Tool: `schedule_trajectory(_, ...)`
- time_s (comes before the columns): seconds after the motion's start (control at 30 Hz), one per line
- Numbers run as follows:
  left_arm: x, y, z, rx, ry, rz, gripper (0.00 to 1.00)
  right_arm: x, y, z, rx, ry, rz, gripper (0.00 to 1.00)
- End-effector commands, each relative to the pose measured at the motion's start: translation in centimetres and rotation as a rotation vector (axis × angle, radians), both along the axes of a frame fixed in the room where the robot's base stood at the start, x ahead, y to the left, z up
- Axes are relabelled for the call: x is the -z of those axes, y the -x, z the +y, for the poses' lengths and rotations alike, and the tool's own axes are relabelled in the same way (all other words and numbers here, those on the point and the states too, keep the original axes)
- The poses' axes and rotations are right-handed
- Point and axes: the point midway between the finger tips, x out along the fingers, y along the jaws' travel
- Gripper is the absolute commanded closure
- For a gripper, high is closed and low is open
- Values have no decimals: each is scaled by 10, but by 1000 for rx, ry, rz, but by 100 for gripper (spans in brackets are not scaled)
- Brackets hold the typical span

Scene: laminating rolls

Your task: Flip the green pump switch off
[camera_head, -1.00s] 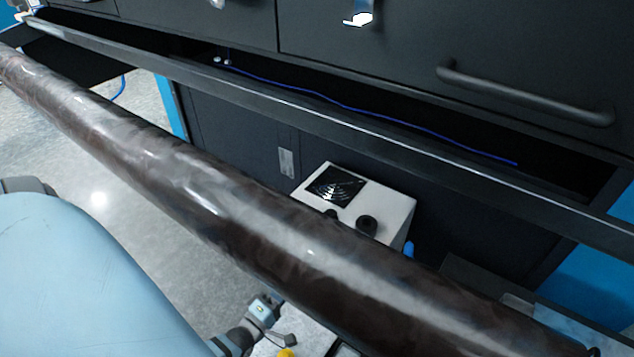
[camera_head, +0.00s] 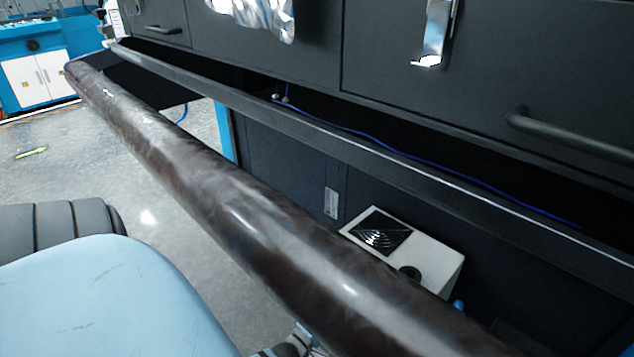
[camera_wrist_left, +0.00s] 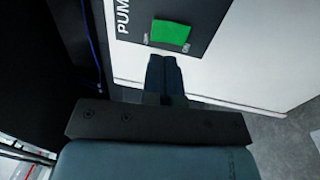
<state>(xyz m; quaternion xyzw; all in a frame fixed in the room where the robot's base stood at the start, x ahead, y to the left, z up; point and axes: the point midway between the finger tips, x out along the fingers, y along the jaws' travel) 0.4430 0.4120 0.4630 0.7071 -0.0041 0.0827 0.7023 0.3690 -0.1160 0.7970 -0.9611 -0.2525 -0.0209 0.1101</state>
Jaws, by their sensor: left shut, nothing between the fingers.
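The green pump switch (camera_wrist_left: 170,32) shows in the left wrist view, on a dark panel (camera_wrist_left: 198,15) with white letters reading "PUM", on a white housing (camera_wrist_left: 235,70). Small markings sit at either side of the switch; I cannot read them surely. My left gripper (camera_wrist_left: 164,60) is shut and empty, its fingertips just below the switch in that view. I cannot tell whether they touch it. In the head view the switch and the left gripper's fingers are hidden. My right gripper is not in view.
In the head view a long dark roll (camera_head: 230,215) crosses diagonally in front. Behind it are a black rail (camera_head: 330,145), a white box with a black vent (camera_head: 425,238) and a dark cabinet with a handle (camera_head: 570,130). Grey floor (camera_head: 150,180) is open at left.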

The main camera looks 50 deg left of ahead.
Motion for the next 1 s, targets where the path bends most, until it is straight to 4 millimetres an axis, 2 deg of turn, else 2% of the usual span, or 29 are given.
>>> schedule_trajectory(0.1,0,-24,2,0,1,-3,100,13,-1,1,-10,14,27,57)
schedule_trajectory(0.3,-4,-48,5,0,-1,-1,100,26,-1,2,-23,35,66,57)
schedule_trajectory(0.47,-6,-55,6,0,0,1,100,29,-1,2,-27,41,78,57)
schedule_trajectory(0.77,-7,-56,6,0,0,1,100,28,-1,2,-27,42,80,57)
schedule_trajectory(0.87,-10,-57,6,0,1,10,100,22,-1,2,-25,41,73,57)
schedule_trajectory(1.0,-18,-62,6,0,7,61,100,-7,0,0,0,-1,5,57)
